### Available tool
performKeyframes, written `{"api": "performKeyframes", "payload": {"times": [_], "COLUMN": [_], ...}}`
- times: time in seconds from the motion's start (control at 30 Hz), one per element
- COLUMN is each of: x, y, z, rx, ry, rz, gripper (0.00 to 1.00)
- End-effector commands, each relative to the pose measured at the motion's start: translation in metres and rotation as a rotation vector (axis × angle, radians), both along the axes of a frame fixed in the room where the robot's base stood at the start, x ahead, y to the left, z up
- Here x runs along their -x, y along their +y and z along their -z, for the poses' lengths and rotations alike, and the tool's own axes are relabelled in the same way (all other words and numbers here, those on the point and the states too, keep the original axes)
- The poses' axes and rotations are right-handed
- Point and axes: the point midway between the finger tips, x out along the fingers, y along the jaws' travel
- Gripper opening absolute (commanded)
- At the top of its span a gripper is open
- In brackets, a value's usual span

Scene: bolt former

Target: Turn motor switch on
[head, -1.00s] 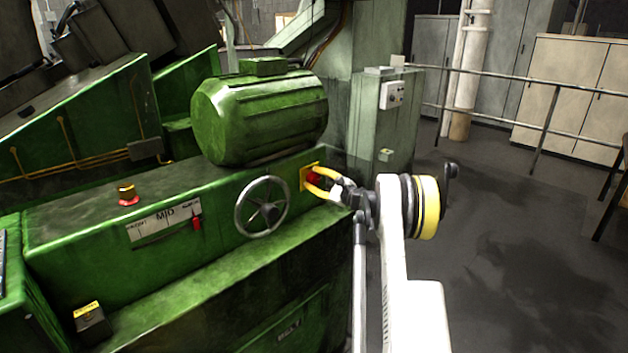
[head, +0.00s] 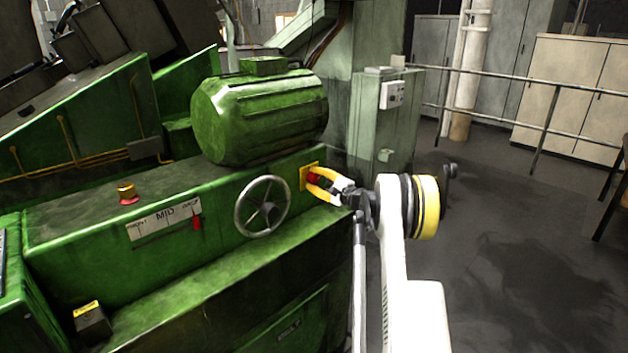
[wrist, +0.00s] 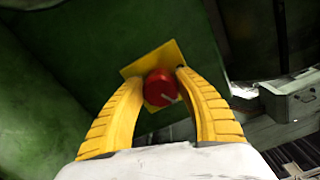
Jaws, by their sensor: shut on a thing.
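The motor switch is a red rotary knob (wrist: 161,88) on a yellow square plate (wrist: 141,68), mounted on the green machine's side. In the head view the knob (head: 314,179) and plate (head: 303,176) are at the right end of the green panel. My gripper (head: 312,181) has yellow ribbed fingers and reaches the knob from the right. In the wrist view its fingertips (wrist: 161,76) sit on both sides of the knob, shut on it. A pale line marks the knob's face and points to the lower right there. The fingers partly hide the plate.
A handwheel (head: 262,206) is on the panel just left of the switch. A green motor (head: 259,117) sits above it. A grey control cabinet (head: 393,130) stands behind. Open floor lies to the right.

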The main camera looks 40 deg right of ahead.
Motion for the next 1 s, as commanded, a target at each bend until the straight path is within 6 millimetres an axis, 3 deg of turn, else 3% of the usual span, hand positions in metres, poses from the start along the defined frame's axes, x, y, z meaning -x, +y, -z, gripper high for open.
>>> {"api": "performKeyframes", "payload": {"times": [1.0], "x": [-0.0005], "y": [-0.0013], "z": [0.0031], "rx": [0.918], "ry": [-0.073], "rz": [0.002], "gripper": [0.1]}}
